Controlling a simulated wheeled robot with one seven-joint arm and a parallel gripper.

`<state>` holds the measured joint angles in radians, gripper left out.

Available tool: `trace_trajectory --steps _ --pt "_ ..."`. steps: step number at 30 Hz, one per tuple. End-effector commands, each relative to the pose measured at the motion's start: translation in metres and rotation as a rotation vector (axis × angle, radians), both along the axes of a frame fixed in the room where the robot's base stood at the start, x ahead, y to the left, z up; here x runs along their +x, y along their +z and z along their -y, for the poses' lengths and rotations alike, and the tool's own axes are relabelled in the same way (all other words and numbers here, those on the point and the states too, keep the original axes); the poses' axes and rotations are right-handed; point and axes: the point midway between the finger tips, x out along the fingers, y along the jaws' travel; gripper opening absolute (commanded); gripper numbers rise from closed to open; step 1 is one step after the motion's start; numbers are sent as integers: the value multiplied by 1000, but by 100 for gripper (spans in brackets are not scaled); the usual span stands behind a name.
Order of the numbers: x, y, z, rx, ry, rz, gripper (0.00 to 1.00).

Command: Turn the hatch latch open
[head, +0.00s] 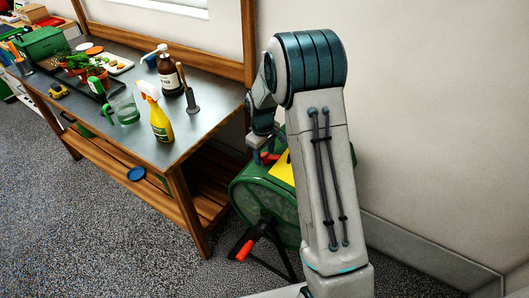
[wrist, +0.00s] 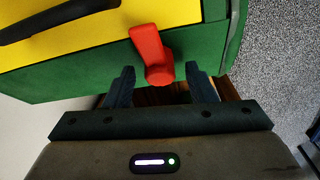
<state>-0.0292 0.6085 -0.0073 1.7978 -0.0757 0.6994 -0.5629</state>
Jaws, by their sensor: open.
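The red hatch latch (wrist: 151,52) shows in the wrist view on the edge of the yellow hatch (wrist: 70,40), with its round end over the green drum (wrist: 60,84). My gripper (wrist: 160,75) is open, with one dark finger on each side of the latch's round end. I see gaps between both fingers and the latch, and I cannot tell their depth difference. In the head view the green drum (head: 258,196) stands on a dark stand beside the bench. My arm hides much of the drum and the yellow hatch (head: 283,168), and my gripper (head: 262,157) is close to it.
A wall is behind and right of my arm. Open floor lies in front.

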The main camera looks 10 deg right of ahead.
Motion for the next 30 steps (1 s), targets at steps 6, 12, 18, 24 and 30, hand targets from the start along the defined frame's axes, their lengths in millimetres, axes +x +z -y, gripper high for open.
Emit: trace_trajectory --steps 6,12,18,24,30 --pt "0 -5 0 0 0 1 50" --pt "0 -5 0 0 0 1 37" --pt "0 -5 0 1 0 1 6" --pt "0 -5 1 6 15 -6 6" --pt "1 -5 2 31 81 -30 6"
